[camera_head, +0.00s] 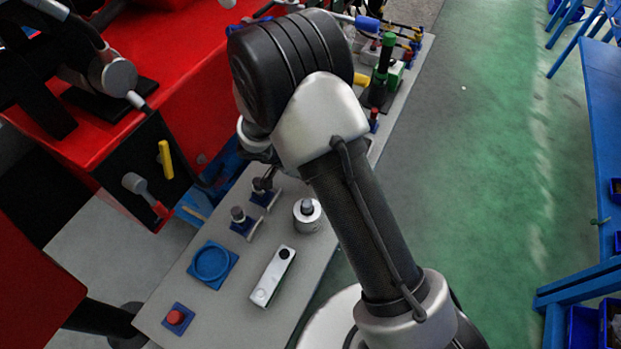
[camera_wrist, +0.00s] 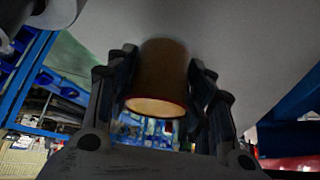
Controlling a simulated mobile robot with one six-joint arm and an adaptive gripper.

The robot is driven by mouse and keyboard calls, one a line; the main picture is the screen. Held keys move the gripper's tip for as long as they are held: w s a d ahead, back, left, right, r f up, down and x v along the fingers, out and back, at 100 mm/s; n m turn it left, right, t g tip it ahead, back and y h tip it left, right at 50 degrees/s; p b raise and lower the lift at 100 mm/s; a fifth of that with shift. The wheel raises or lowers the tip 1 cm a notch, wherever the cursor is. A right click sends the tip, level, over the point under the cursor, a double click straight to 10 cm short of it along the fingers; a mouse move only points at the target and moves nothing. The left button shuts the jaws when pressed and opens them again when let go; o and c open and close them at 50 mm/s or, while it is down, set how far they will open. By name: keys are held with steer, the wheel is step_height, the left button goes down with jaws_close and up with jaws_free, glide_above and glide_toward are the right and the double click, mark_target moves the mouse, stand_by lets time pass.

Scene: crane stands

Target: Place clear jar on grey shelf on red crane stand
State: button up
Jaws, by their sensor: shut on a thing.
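A cylindrical jar (camera_wrist: 160,82) sits between the fingers of my gripper (camera_wrist: 165,72) in the wrist view. It looks brownish and dim there, with a pale, bright round end towards the camera. The fingers close on it from both sides. In the head view my arm hides the gripper and jar. The grey shelf (camera_head: 219,316) runs along the red crane stand (camera_head: 182,62) in the head view. A plain grey surface (camera_wrist: 245,40) lies beyond the jar in the wrist view; I cannot tell whether the jar touches it.
On the shelf stand a blue round holder (camera_head: 211,264), a white panel with black knob (camera_head: 272,276), a red button (camera_head: 176,317), a metal cylinder (camera_head: 307,214) and a green-topped post (camera_head: 386,50). Bare shelf shows between them. A blue rack (camera_head: 597,130) stands right, across green floor.

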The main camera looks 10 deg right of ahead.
step_height(320, 180, down, 4)
steer(key=shift+f+b, duration=0.1)
steer(key=shift+b, duration=0.5)
steer(key=o, duration=1.2)
